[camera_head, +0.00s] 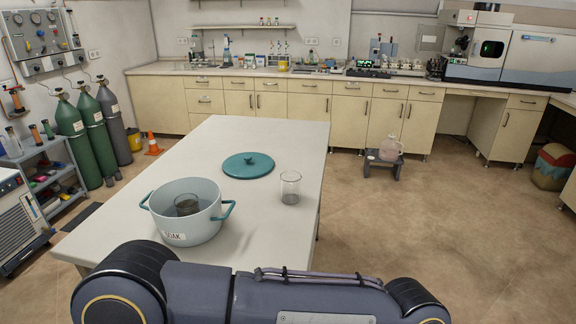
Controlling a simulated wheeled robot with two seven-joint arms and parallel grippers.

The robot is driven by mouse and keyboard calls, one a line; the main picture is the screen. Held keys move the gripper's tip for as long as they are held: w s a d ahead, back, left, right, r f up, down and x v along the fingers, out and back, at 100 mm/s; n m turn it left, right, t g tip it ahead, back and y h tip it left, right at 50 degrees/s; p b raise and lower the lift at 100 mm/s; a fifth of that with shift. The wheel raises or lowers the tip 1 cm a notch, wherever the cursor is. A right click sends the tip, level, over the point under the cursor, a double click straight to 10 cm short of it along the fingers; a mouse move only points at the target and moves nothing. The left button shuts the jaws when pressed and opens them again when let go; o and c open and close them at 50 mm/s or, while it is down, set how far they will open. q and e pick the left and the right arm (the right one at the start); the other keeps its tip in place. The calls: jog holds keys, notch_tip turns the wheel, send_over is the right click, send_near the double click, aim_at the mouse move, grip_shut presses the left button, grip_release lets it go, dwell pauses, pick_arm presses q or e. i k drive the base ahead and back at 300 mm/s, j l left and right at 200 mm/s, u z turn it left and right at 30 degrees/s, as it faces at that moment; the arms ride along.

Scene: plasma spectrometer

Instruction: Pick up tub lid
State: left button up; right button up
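The teal tub lid (248,165) lies flat on the white table, with its small round knob on top. The pale tub (186,222) with teal handles and a "SOAK" label stands open to the lid's lower left. A dark-looking beaker (187,204) is inside the tub. The lid and tub are apart. My arm links cross the bottom of the view in front of the table. Neither of my grippers shows.
A clear glass beaker (290,187) stands on the table to the lower right of the lid. The table (262,232) is bare around the lid and toward its far end. Gas cylinders (93,125) stand at the left, and a counter with instruments runs along the back.

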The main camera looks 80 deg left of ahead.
aim_at(246, 166)
jog(key=i+u, duration=0.7)
jog(key=i+l+u, duration=0.1)
jog(key=i+u, duration=0.25)
jog(key=i+j+u, duration=0.2)
jog(key=i+u, duration=0.2)
jog(key=i+j+u, duration=0.1)
jog(key=i+u, duration=0.2)
jog(key=u, duration=0.15)
jog(key=i+u, duration=0.4)
jog(key=i+l+u, duration=0.15)
jog(key=i+u, duration=0.4)
jog(key=u, duration=0.35)
jog(key=i+u, duration=0.2)
jog(key=u, duration=0.3)
jog(key=i+u, duration=0.15)
jog(key=u, duration=0.3)
jog(key=i+l+u, duration=0.15)
jog(key=u, duration=0.35)
jog(key=i+l+u, duration=0.1)
jog(key=u, duration=0.35)
jog(key=i+l+u, duration=0.15)
jog(key=u, duration=0.25)
jog(key=i+l+u, duration=0.25)
jog(key=u, duration=0.2)
